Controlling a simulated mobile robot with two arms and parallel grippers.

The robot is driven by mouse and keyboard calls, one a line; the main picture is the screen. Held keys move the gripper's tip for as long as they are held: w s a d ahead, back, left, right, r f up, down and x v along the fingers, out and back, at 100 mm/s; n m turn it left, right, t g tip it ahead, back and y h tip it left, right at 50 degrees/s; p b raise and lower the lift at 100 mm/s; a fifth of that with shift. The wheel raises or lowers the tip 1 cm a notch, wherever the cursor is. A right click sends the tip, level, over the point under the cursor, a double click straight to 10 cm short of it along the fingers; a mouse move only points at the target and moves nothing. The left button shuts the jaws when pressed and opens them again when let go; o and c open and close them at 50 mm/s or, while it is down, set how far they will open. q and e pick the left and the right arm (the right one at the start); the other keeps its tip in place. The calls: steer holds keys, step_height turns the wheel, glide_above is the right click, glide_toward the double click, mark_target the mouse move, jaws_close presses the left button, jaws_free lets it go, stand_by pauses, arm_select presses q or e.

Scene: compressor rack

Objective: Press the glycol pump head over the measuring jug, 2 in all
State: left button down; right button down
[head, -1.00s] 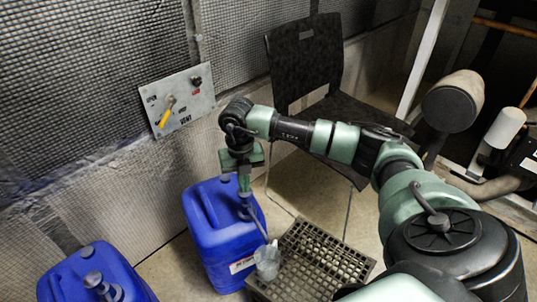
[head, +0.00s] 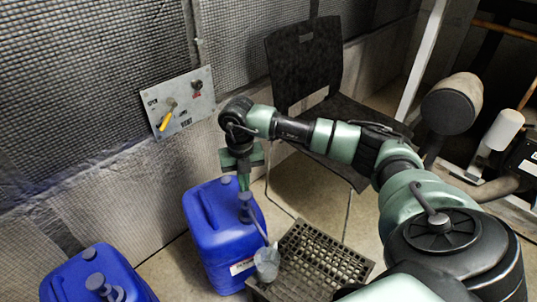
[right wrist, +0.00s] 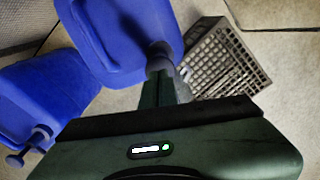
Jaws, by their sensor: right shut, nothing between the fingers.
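The glycol pump head (head: 245,197) is a grey knob on top of the near-centre blue canister (head: 213,235). Its spout slants down to the right towards the measuring jug (head: 267,266), a small greyish cup on the crate's left edge. My right gripper (head: 243,183) points down, shut and empty, with its tips right at the pump head; whether they touch it I cannot tell. My left gripper is out of view.
A second blue canister (head: 82,279) with its own pump stands at the lower left. A dark grid crate (head: 325,258) lies on the floor right of the jug. A vent panel (head: 180,103) with a yellow lever is on the wall; a black chair (head: 308,65) stands behind my arm.

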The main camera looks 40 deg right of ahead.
steer(key=shift+r, duration=0.1)
stand_by(0.5)
